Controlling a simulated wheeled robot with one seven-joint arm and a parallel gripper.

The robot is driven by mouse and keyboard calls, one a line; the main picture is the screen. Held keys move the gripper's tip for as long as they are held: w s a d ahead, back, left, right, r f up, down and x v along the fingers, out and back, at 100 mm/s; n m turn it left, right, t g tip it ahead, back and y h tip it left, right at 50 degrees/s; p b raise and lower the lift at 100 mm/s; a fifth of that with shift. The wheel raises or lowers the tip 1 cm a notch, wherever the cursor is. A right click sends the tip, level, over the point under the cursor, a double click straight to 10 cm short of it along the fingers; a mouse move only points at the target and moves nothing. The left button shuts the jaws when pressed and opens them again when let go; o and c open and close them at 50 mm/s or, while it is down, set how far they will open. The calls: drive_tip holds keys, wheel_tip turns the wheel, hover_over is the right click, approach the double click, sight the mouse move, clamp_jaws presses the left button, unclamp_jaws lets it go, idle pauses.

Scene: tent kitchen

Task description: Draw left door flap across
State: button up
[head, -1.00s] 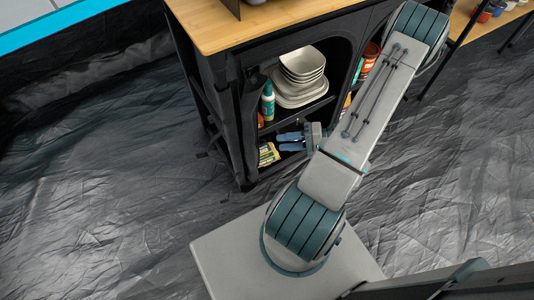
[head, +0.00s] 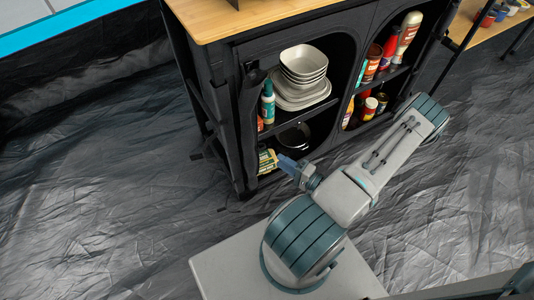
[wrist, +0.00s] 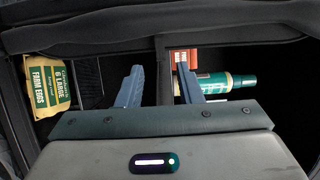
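The black fabric cabinet has two arched openings. The left door flap (head: 246,120) seems to be the dark fabric gathered along the left edge of the left opening; its outline is hard to tell from the frame. In the wrist view, a dark fabric band (wrist: 100,48) crosses the top, beyond my fingertips. My gripper (head: 285,163) is low in front of the left opening, with blue fingers pointing left towards that edge. In the wrist view my gripper (wrist: 160,80) is open, fingers apart on either side of the shelf edge, with no fabric visibly held.
The left opening holds stacked plates and bowls (head: 303,75), a green bottle (head: 267,102) and a yellow egg carton (wrist: 49,85). The right opening holds several jars and bottles (head: 373,63). A wooden top (head: 235,20) covers the cabinet. Dark groundsheet (head: 100,190) lies free at left.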

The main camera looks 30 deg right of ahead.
drive_tip(key=b+x, duration=0.1)
drive_tip(key=x, duration=0.6)
drive_tip(key=shift+w, duration=0.15)
clamp_jaws()
